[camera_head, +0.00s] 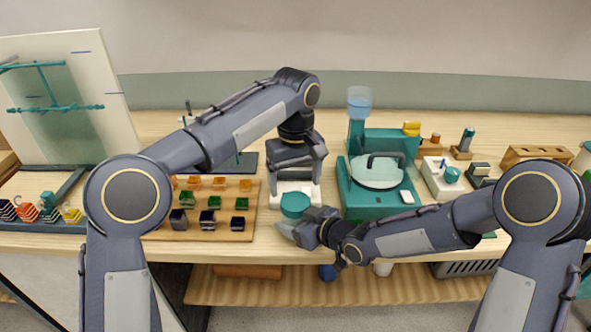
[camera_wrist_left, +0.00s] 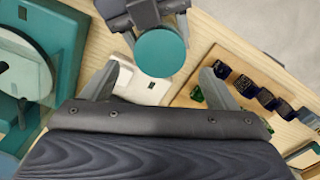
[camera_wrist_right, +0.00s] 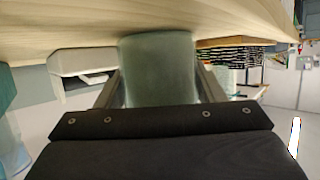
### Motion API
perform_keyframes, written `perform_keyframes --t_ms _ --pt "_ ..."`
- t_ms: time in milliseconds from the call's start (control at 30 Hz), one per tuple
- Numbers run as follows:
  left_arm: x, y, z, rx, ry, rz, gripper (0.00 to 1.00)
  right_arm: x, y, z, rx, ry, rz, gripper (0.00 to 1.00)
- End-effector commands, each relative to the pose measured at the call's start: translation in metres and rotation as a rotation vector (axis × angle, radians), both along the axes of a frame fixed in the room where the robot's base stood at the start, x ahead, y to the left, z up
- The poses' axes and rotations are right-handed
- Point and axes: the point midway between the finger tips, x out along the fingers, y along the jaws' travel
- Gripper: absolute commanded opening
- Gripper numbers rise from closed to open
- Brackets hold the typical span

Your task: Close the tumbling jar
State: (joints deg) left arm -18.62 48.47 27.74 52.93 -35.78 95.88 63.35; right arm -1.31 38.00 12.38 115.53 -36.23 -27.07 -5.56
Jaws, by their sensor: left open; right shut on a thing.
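The jar shows as a grey-green cylinder (camera_wrist_right: 158,70) between the fingers of my right gripper (camera_head: 300,222), which is shut on it. A round teal lid (camera_head: 294,203) sits at the jar's top in the head view. It shows from above as a flat teal disc (camera_wrist_left: 160,52) in the left wrist view; whether it is fully seated cannot be told. My left gripper (camera_head: 296,174) is open and points down above and behind the lid, with nothing between its fingers. A white device (camera_head: 276,192) with a small dark display stands just behind the jar.
A wooden board (camera_head: 160,232) with several coloured blocks lies to the left. A teal machine (camera_head: 356,206) with a pale round plate stands to the right. A white block (camera_head: 440,185) with a teal knob is farther right. The bench's front edge is close to the jar.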

Motion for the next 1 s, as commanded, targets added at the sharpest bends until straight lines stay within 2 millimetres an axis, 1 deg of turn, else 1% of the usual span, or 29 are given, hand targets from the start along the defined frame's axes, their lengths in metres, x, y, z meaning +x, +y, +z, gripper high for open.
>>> perform_keyframes --t_ms 33,100,200,300,433,700,733,767,1000 --pt "0.000 0.001 -0.010 0.002 0.003 0.000 0.81 0.000 0.000 0.000 0.000 0.000 0.001 0.00" --pt "0.000 0.000 -0.021 0.001 0.004 -0.001 0.81 0.000 0.000 0.000 0.000 0.000 0.001 0.00" --pt "0.000 0.001 -0.034 0.000 0.002 0.001 0.81 0.000 0.000 0.000 0.000 0.000 0.001 0.00" --pt "0.000 0.000 -0.044 0.000 0.001 -0.001 0.81 0.000 0.000 0.000 0.000 0.000 0.000 0.00" --pt "0.000 0.000 -0.051 0.000 0.001 0.000 0.81 0.000 0.000 0.000 0.000 0.000 0.000 0.00" --pt "0.000 0.000 -0.052 -0.001 0.000 0.000 0.81 0.000 0.000 0.000 0.000 0.000 0.000 0.00" --pt "0.000 0.000 -0.052 -0.001 0.000 0.000 0.80 0.000 0.000 0.000 0.000 0.000 0.000 0.00" --pt "0.000 0.000 -0.052 -0.001 0.000 0.000 0.76 0.000 0.000 0.000 0.000 0.000 0.000 0.00" --pt "0.000 0.000 -0.052 -0.001 0.000 0.000 0.44 0.000 0.000 0.000 0.000 0.000 0.000 0.00"
